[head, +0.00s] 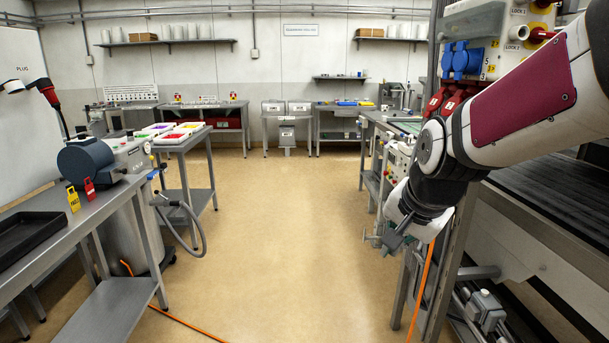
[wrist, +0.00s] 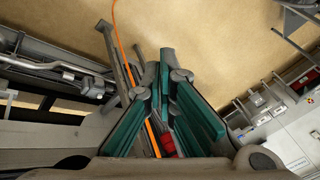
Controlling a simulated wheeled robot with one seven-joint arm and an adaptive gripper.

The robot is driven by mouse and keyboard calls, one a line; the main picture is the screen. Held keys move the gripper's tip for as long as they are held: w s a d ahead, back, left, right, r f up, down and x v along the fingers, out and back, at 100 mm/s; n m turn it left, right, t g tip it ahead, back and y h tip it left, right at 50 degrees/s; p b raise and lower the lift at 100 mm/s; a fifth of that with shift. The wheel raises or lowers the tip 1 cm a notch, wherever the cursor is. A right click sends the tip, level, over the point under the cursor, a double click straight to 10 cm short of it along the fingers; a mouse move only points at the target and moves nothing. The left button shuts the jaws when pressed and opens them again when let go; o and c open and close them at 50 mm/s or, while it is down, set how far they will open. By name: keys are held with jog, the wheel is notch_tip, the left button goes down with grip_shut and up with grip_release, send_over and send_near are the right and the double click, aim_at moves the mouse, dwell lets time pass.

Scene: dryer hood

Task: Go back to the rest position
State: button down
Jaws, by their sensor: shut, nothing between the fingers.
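My gripper (head: 388,240) hangs at the lower end of my arm, right of centre in the head view, pointing down and left. It is beside the frame of the machine on the right, over the edge of the aisle. In the wrist view my gripper (wrist: 164,70) shows teal finger pads brought together, with nothing held between them. The floor and an orange cable (wrist: 118,30) lie beyond the fingers. A small red thing (wrist: 167,144) shows behind the finger linkage, partly hidden.
The machine on the right carries a panel with blue sockets (head: 461,60) and red connectors (head: 447,101), close to my arm. A grey bench (head: 103,215) with a black tray (head: 28,238) stands left. The tan floor (head: 280,230) between is clear. Tables line the back wall.

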jog(key=s+d+r+n+p, duration=0.1)
jog(key=s+n, duration=0.3)
jog(key=s, duration=0.9)
jog(key=s+d+r+n+g+p, duration=0.1)
jog(key=s+d+r+n, duration=0.1)
jog(key=s, duration=1.1)
jog(key=r+n, duration=0.1)
jog(key=n, duration=0.1)
jog(key=shift+d+n+g+h+p, duration=0.15)
jog(key=shift+n+g+h+p, duration=0.15)
jog(key=shift+p, duration=0.1)
jog(key=shift+d, duration=0.1)
